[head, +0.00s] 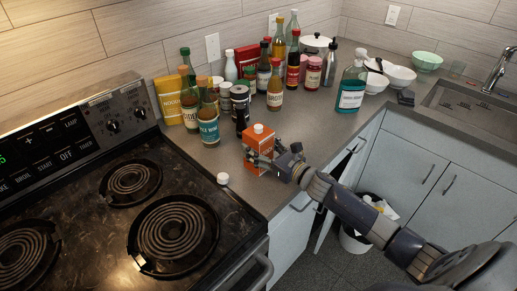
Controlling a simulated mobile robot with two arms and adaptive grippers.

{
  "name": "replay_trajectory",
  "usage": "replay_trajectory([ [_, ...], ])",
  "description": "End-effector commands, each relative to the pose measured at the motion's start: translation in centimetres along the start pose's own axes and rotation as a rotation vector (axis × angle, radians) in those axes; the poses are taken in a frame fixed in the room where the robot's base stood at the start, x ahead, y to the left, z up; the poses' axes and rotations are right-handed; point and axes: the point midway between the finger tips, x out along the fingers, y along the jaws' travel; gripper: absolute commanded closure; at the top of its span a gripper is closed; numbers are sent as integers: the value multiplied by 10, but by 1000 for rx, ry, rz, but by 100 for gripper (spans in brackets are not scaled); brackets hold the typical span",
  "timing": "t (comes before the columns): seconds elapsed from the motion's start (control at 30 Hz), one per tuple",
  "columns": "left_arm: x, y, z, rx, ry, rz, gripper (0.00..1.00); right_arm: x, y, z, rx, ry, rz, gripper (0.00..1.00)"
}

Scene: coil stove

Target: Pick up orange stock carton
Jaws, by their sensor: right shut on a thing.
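The orange stock carton (259,146) stands upright on the grey counter, right of the stove, with a white cap on top. My right gripper (272,161) reaches in from the right and is shut on the carton's right side. Part of the carton's lower right is hidden behind the gripper. I cannot tell whether the carton's base is touching the counter or slightly above it. My left gripper is not in view.
A black coil stove (158,200) fills the left. Several bottles and jars, including a wine bottle (208,128), crowd behind the carton. A small white object (223,178) lies by the stove edge. A green-blue bottle (351,90) stands right, before white bowls (399,77).

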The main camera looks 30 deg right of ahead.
Motion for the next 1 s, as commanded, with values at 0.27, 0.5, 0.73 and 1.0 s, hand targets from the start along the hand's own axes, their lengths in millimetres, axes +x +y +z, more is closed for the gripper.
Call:
replay_trajectory([
  [0.27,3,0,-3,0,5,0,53,1,0,10,-4,-5,2,84],
  [0.5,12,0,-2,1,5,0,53,-2,1,38,-6,-3,3,84],
  [0.73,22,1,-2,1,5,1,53,-42,11,37,-1,1,1,84],
  [1.0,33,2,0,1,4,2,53,-82,22,41,-2,0,2,84],
])
